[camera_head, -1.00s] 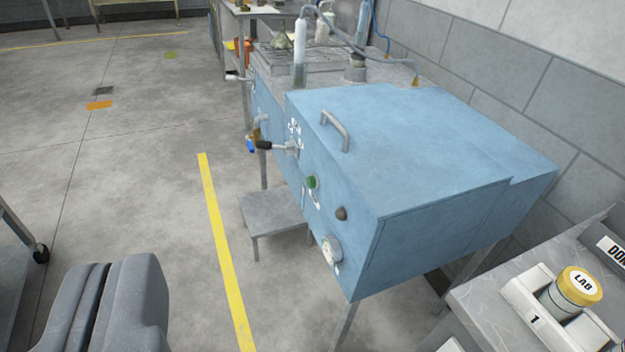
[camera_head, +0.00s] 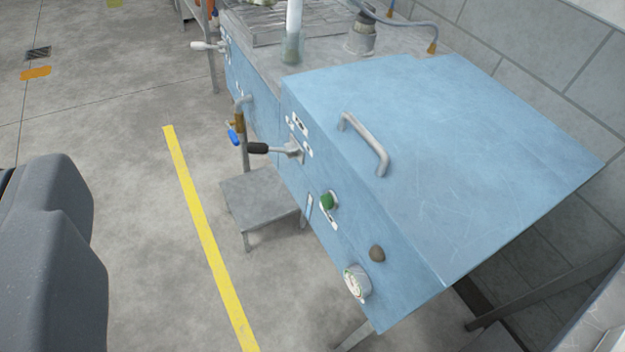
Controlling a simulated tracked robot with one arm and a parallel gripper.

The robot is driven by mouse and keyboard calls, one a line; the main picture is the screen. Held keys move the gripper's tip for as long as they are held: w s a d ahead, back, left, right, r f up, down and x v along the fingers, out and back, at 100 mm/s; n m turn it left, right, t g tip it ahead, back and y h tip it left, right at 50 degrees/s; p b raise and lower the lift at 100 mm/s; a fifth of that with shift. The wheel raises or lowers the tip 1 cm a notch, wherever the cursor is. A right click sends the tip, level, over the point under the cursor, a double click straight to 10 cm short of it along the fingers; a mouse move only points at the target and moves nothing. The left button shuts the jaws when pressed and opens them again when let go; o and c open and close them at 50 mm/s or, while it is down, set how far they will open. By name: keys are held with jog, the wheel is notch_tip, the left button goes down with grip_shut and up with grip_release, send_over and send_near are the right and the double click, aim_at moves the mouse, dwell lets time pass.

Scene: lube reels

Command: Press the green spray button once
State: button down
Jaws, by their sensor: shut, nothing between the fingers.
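The green spray button (camera_head: 327,202) is a small round knob on the front panel of the blue cabinet (camera_head: 360,245). It is in plain view, right of centre. My gripper (camera_head: 20,174) is the dark grey shape at the left edge, partly cut off by the frame. It is shut and empty. In the picture it is well to the left of the button, apart from it and from the cabinet.
On the same panel are a black-handled lever (camera_head: 272,149), a brown knob (camera_head: 377,253) and a round gauge (camera_head: 356,282). A lid handle (camera_head: 365,145) sticks up. A grey step (camera_head: 260,200) stands beneath. Open floor lies left of the cabinet.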

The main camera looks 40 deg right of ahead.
jog(key=shift+w+a, duration=0.1)
jog(key=shift+w, duration=0.2)
jog(key=shift+w, duration=0.1)
jog(key=w+f+m+p, duration=0.35)
jog(key=w+f, duration=0.45)
jog(key=w, duration=0.4)
jog(key=w+f+m+p, duration=0.35)
jog(key=w+f, duration=0.45)
jog(key=w, duration=0.4)
jog(key=w+d+f+m+h+p, duration=0.2)
jog(key=d+f+m+h, duration=0.1)
jog(key=f, duration=0.5)
jog(key=w+d+f+m+h+p, duration=0.1)
jog(key=d+f+m+h, duration=0.15)
jog(key=f, duration=0.45)
jog(key=s+d+f+m+g+h+p, duration=0.1)
jog(key=s+d+f+h, duration=0.1)
jog(key=f, duration=0.4)
jog(key=s+d+f+m+g+h+p, duration=0.2)
jog(key=s+d+f+h, duration=0.1)
jog(key=d+f, duration=0.3)
jog(key=shift+s+d+f+h, duration=0.15)
jog(key=shift+s+f+h, duration=0.2)
jog(key=shift+s+f, duration=0.35)
